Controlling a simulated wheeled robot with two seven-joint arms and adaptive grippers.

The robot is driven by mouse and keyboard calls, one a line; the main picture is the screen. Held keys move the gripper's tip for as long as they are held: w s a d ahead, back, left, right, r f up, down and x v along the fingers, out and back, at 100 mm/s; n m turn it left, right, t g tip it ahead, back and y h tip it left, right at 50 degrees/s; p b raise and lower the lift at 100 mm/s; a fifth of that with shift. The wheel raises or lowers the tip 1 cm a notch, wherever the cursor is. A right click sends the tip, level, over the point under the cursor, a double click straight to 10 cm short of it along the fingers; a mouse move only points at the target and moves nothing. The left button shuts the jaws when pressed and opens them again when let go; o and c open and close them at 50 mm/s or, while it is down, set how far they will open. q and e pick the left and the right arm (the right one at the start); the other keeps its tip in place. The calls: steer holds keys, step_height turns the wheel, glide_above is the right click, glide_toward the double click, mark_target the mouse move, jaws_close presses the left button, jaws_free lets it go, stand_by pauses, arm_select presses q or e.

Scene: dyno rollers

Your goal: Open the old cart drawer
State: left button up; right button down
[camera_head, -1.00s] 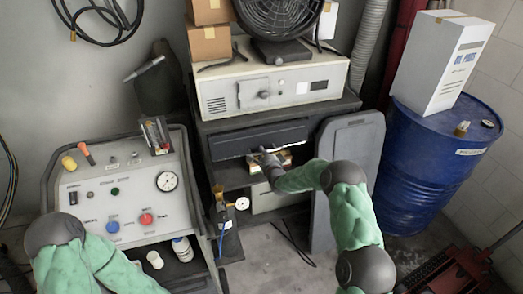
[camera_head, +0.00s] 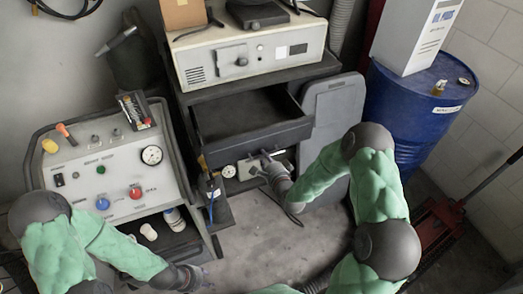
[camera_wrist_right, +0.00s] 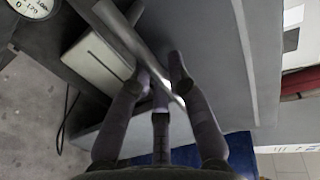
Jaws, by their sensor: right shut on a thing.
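The dark cart (camera_head: 310,72) stands at the back middle, and its drawer (camera_head: 250,138) is pulled well out, showing an empty-looking dark inside. My right gripper (camera_head: 267,158) is at the drawer's front, right of its middle. In the right wrist view my gripper (camera_wrist_right: 168,88) has its fingers shut on the bright metal drawer handle (camera_wrist_right: 140,52); the fingers hide part of it. My left gripper (camera_head: 203,277) hangs low near the bottom of the head view, away from the cart; its fingers are too small to read.
A control console (camera_head: 105,185) with gauge and knobs stands at left. A beige device (camera_head: 250,55) sits on the cart. A dark grey panel (camera_head: 335,105) leans at the cart's right, beside a blue drum (camera_head: 410,110).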

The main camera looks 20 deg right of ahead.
steer(key=shift+s, duration=0.15)
steer(key=c, duration=1.2)
jaws_free()
steer(key=shift+o, duration=0.2)
steer(key=s+r, duration=0.2)
steer(key=s, duration=0.9)
steer(key=shift+s+d+r, duration=0.15)
steer(key=shift+s+d, duration=0.1)
steer(key=shift+s, duration=0.1)
